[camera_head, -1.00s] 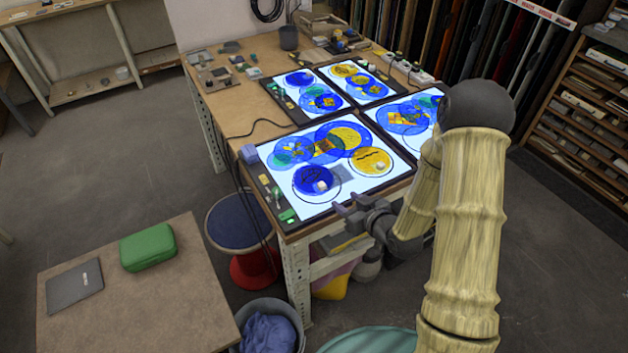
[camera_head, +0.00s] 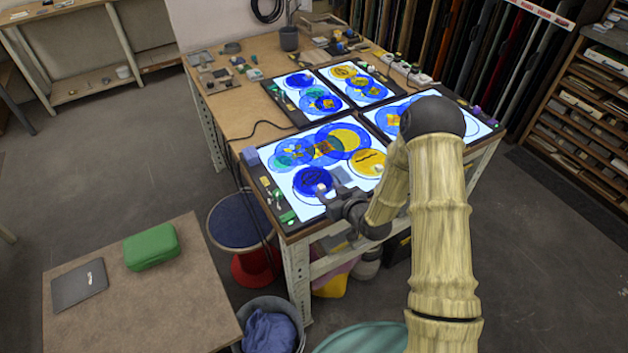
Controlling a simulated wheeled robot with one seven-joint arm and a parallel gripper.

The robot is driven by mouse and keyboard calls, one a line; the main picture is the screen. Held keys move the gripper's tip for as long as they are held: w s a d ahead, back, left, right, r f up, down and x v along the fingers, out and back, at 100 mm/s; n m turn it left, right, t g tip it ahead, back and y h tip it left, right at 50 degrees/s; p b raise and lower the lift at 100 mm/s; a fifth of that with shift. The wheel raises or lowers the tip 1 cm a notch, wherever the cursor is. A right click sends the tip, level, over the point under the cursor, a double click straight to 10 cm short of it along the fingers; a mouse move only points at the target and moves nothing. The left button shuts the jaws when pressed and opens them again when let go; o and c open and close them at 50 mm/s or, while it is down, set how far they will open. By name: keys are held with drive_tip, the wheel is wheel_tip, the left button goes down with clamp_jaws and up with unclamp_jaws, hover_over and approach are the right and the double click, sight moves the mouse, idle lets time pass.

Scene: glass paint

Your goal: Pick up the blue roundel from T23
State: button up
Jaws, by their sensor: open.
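A solid dark blue roundel (camera_head: 309,179) lies on the near lit panel (camera_head: 294,209), towards its front left. It has dark marks and a small pale block (camera_head: 321,187) at its lower right edge. My gripper (camera_head: 326,197) is open at the roundel's front right edge, with its fingers close to the pale block. I cannot tell whether they touch it. A yellow roundel (camera_head: 368,163) lies to the right, partly behind my arm. Another dark blue roundel (camera_head: 299,80) lies on the back left panel. I cannot read any T23 label.
Overlapping blue and yellow discs cover several lit panels on the workbench (camera_head: 225,107). Small tools and blocks line the near panel's left side. A low table with a green case (camera_head: 151,247), a stool (camera_head: 238,222) and a bin (camera_head: 270,329) stand at the lower left.

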sight(323, 188)
drive_tip(key=x, duration=0.3)
drive_tip(key=shift+w+a+p, duration=0.2)
drive_tip(key=shift+p, duration=0.2)
drive_tip(key=shift+c, duration=0.3)
clamp_jaws()
